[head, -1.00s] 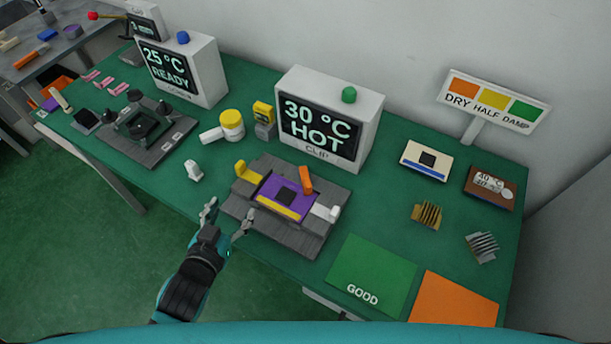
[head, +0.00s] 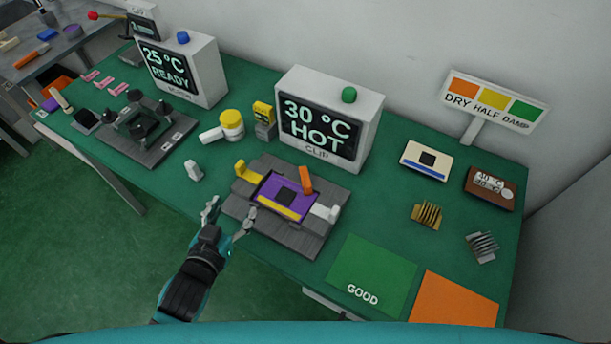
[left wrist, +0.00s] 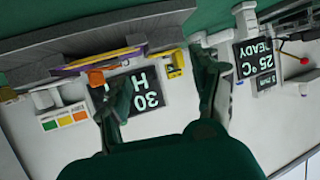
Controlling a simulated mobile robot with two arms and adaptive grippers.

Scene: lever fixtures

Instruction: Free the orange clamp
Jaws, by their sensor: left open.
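The orange clamp (head: 306,179) stands upright at the back edge of the purple board (head: 270,190), which has a dark square chip in its middle. The board lies on a grey fixture (head: 287,236), with a yellow clamp (head: 246,171) at its left end and a white clamp (head: 328,213) at its right. My left gripper (head: 231,220) is open and empty at the front left edge of the fixture, apart from the orange clamp. In the left wrist view the orange clamp (left wrist: 96,78) shows beyond the open fingers (left wrist: 162,95). My right gripper is not in view.
A display box reading 30 °C HOT (head: 330,118) stands behind the fixture. A second fixture (head: 145,135) is at the left. A white lever piece (head: 193,170), a yellow-lidded jar (head: 231,124) and a green GOOD mat (head: 372,275) lie around the fixture.

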